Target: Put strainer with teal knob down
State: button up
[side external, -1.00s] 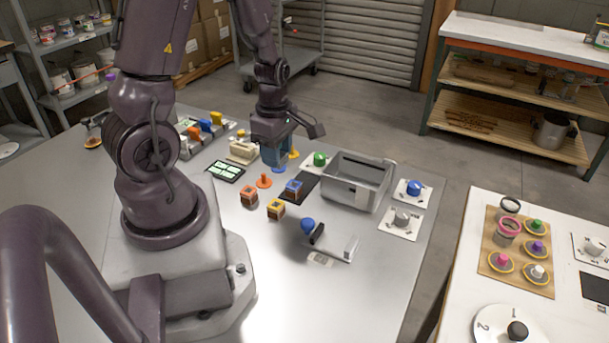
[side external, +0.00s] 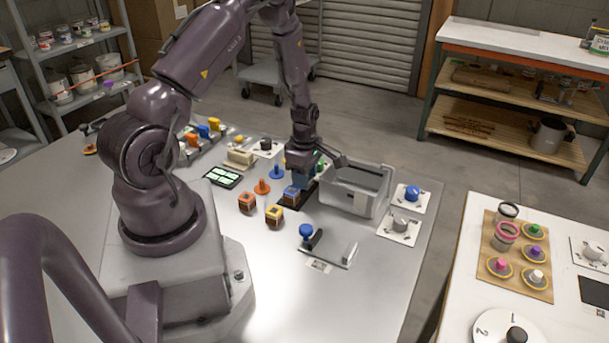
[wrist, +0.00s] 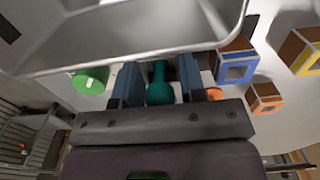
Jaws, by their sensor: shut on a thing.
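My gripper (side external: 300,180) is low over the table, just left of the grey bin in the side view. In the wrist view its two blue fingers (wrist: 158,74) are shut on the teal knob of the strainer (wrist: 160,88). The strainer's body below the knob is hidden, and I cannot tell whether it touches anything. A blue-framed block (side external: 291,194) stands just in front of the gripper on a dark mat (side external: 310,188); a blue-framed block also shows in the wrist view (wrist: 236,70).
The grey bin (side external: 345,203) stands close on the right. An orange-knobbed piece (side external: 262,187), a blue-knobbed piece (side external: 277,172), an orange-framed block (side external: 247,201) and a yellow-framed block (side external: 274,215) stand to the left. A green knob (wrist: 90,80) is near the fingers.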

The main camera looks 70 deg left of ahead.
jog(key=shift+f, duration=0.2)
jog(key=o, duration=0.9)
jog(key=shift+r, duration=0.15)
notch_tip(320, 180, up, 12)
jog(key=shift+f, duration=0.1)
jog(key=w+d+r+m+t, duration=0.2)
jog(key=d+r+m, duration=0.5)
jog(key=r, duration=0.3)
jog(key=s+d+r+m+t, duration=0.1)
jog(key=s+d+r+m, duration=0.5)
jog(key=d+m, duration=0.2)
jog(key=s+d+r+m+t, duration=0.2)
jog(key=s+d+r+m, duration=0.4)
jog(key=m, duration=0.6)
jog(key=shift+d+r+t, duration=0.15)
jog(key=shift+d+t, duration=0.15)
jog(key=shift+d, duration=0.6)
